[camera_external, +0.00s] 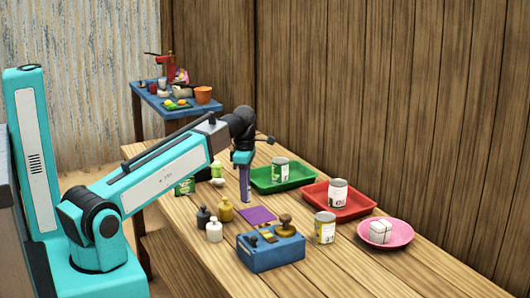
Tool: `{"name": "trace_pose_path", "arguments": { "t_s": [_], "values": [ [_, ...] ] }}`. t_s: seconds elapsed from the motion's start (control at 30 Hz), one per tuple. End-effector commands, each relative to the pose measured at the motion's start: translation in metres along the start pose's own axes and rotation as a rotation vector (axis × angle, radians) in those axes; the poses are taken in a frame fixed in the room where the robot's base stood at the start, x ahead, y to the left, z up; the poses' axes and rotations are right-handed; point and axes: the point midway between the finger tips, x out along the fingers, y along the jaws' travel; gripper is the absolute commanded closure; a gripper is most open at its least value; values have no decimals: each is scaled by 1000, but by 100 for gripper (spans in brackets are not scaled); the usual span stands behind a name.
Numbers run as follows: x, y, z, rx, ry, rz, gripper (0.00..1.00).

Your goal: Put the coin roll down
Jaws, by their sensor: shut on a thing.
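My gripper (245,197) points straight down over the wooden table, just behind a purple mat (258,215). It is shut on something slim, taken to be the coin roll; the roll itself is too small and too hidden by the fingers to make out. The fingertips are at or just above the table top; I cannot tell whether they or the roll touch it.
A green tray (266,187) and a red tray (362,213) hold one can each. A yellow-labelled can (325,229), pink plate (404,242), blue weight box (277,257) and small bottles (214,232) stand nearby. Bare wood shows at the front right.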

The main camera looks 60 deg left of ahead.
Motion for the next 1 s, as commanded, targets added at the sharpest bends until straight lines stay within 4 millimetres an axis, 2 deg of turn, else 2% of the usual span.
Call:
{"name": "trace_pose_path", "arguments": {
  "t_s": [0.17,0.6,1.0],
  "values": [
    [9,-1,0,0,1,-2,100],
    [54,0,0,0,1,-2,100],
    [62,0,0,0,0,0,100]
  ]
}}
